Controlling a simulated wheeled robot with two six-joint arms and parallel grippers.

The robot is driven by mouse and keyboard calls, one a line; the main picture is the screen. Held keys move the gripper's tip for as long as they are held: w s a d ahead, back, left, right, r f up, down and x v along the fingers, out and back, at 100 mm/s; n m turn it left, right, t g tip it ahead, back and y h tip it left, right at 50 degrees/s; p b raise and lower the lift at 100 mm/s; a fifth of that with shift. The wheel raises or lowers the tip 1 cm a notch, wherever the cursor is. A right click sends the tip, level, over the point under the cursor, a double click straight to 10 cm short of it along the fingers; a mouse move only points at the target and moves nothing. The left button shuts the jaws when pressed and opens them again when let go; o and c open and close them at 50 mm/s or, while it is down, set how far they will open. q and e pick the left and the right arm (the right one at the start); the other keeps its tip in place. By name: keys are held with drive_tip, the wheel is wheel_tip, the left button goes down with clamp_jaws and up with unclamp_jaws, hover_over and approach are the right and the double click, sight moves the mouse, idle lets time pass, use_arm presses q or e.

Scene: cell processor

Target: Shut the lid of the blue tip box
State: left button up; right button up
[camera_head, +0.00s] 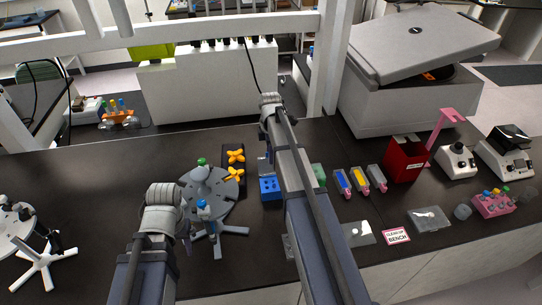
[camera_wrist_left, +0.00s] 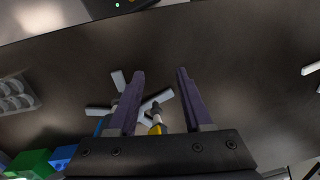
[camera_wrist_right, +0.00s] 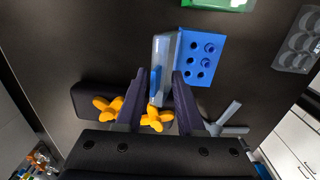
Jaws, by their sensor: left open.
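The blue tip box (camera_head: 270,188) stands on the dark bench, left of my right arm in the head view. Its body with several round holes shows in the right wrist view (camera_wrist_right: 201,58). Its translucent lid (camera_wrist_right: 164,60) stands raised along the box's left side in that view, so the box is open. My right gripper (camera_wrist_right: 158,75) is open, its dark fingers on either side of the lid's near end; contact cannot be told. It is hidden by the arm in the head view. My left gripper (camera_wrist_left: 158,72) is open and empty above the bench, near a white-legged stand (camera_wrist_left: 140,106).
Orange-yellow propeller-shaped pieces on a dark pad (camera_head: 235,165) lie left of the box. A grey round rack (camera_head: 212,185) stands further left. A green box (camera_head: 318,176) and several coloured trays (camera_head: 358,180) lie right of my right arm. A red box (camera_head: 404,158) stands beyond.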

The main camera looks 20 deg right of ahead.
drive_tip(key=shift+s+a+f, duration=0.1)
drive_tip(key=shift+s+a, duration=0.2)
drive_tip(key=shift+s, duration=0.8)
drive_tip(key=shift+s+a, duration=0.25)
drive_tip(key=shift+s, duration=0.8)
drive_tip(key=shift+s+a+f, duration=0.1)
drive_tip(key=shift+s+a, duration=0.2)
drive_tip(key=shift+s, duration=0.8)
drive_tip(key=shift+r, duration=0.2)
drive_tip(key=r+p, duration=0.1)
drive_tip(key=s+r+p, duration=0.1)
drive_tip(key=r+p, duration=0.1)
drive_tip(key=s+r+p, duration=0.1)
drive_tip(key=shift+a+r+p, duration=0.25)
drive_tip(key=shift+r+p, duration=0.15)
drive_tip(key=shift+f, duration=0.1)
